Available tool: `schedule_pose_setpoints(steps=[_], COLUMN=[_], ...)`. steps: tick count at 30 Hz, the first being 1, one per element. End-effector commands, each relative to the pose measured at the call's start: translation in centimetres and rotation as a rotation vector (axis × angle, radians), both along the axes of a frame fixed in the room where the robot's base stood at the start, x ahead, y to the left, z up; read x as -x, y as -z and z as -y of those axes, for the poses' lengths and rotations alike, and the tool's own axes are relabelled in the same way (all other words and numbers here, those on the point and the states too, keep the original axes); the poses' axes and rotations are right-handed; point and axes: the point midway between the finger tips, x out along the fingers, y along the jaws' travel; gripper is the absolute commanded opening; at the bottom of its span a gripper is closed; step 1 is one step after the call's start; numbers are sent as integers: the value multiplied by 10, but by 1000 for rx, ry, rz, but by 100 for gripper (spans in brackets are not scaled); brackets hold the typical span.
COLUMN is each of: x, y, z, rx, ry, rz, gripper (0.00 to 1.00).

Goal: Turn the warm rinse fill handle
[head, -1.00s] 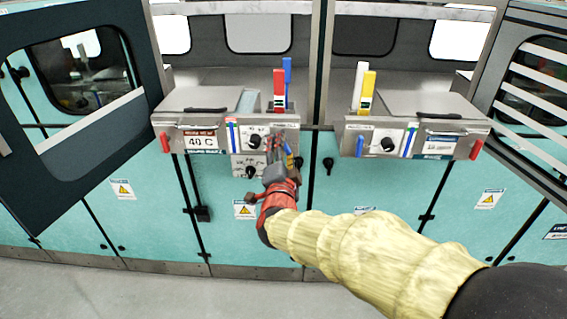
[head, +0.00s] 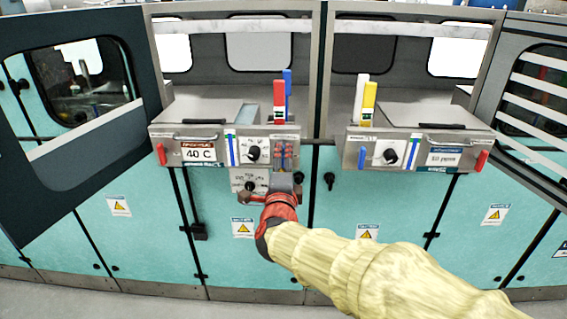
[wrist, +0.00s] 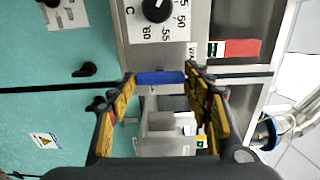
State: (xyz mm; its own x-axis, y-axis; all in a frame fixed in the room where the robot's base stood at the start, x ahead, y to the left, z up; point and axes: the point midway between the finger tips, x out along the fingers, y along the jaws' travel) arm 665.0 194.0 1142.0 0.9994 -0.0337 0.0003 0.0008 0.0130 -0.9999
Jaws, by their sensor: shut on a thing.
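The left module (head: 216,134) carries a brown-and-white 40 C label, with a red handle (head: 160,154) at its left end. A blue handle (wrist: 160,78) shows in the wrist view, lying crosswise between my fingertips beside a temperature dial; I take it to be the fill handle. In the wrist view my gripper (wrist: 160,80) is shut on the blue handle, a fingertip at each end.
Dial knobs (head: 253,154) sit just left of my gripper. The right module (head: 420,148) has its own blue handle (head: 362,158) and red handle (head: 482,160). Red and blue upright blocks (head: 279,98) stand behind. A black latch (head: 329,181) is close on the right.

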Motion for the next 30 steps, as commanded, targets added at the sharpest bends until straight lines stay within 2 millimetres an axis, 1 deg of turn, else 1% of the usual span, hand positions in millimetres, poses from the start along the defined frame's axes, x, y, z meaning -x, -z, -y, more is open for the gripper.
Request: schedule_pose_setpoints(steps=[9, 10, 19, 27, 30], x=[0, 0, 0, 0, 3], y=[1, 1, 1, 0, 0], z=[0, 0, 0, 0, 0], rx=[-3, -3, -2, -2, -2], ry=[1, 1, 1, 0, 0], rz=[-2, -2, -1, 0, 0], gripper=[24, 50, 67, 68, 68])
